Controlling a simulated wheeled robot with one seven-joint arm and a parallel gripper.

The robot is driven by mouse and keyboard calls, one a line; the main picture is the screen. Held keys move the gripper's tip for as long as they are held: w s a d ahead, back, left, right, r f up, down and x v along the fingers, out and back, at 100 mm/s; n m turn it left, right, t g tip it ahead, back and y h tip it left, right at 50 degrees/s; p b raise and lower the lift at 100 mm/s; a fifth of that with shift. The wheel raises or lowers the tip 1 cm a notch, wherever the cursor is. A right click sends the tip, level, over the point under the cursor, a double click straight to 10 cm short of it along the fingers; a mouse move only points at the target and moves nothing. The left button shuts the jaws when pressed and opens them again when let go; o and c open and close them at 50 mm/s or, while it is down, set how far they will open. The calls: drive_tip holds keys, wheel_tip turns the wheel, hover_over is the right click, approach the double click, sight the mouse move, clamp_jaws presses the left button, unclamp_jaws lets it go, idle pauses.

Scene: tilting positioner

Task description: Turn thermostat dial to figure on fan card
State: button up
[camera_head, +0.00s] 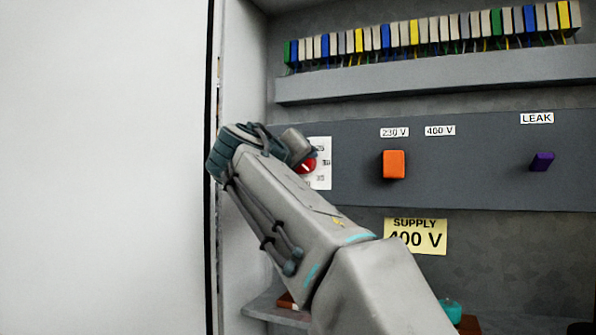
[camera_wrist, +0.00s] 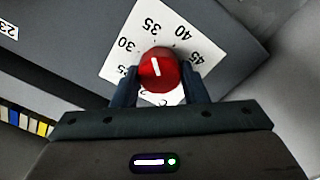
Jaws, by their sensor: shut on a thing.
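The thermostat dial is a round red knob (camera_wrist: 159,70) with a white pointer line, on a white scale plate (camera_wrist: 128,22) marked 30, 35, 40 and 45, with another figure partly hidden. In the wrist view the line points roughly toward 35. My gripper (camera_wrist: 159,84) is shut on the dial, one finger on each side. In the head view the dial (camera_head: 307,165) shows partly behind my gripper (camera_head: 299,157), and the plate (camera_head: 321,176) is partly covered. I see no fan card in either view.
On the grey panel are an orange switch (camera_head: 394,164) below 230 V and 400 V labels, and a purple knob (camera_head: 542,161) below LEAK. A yellow card (camera_head: 430,237) reads SUPPLY 400 V. A terminal row (camera_head: 414,32) runs above. The cabinet's side wall (camera_head: 240,70) is close at left.

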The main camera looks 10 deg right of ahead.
drive_tip(key=shift+f+m, duration=0.1)
drive_tip(key=shift+m, duration=0.3)
drive_tip(key=o, duration=1)
drive_tip(key=shift+c, duration=0.2)
drive_tip(key=shift+a, duration=0.1)
drive_tip(key=b+v, duration=0.1)
drive_tip(key=v, duration=1.2)
drive_tip(key=shift+s+a, duration=0.25)
drive_tip(key=shift+s, duration=0.05)
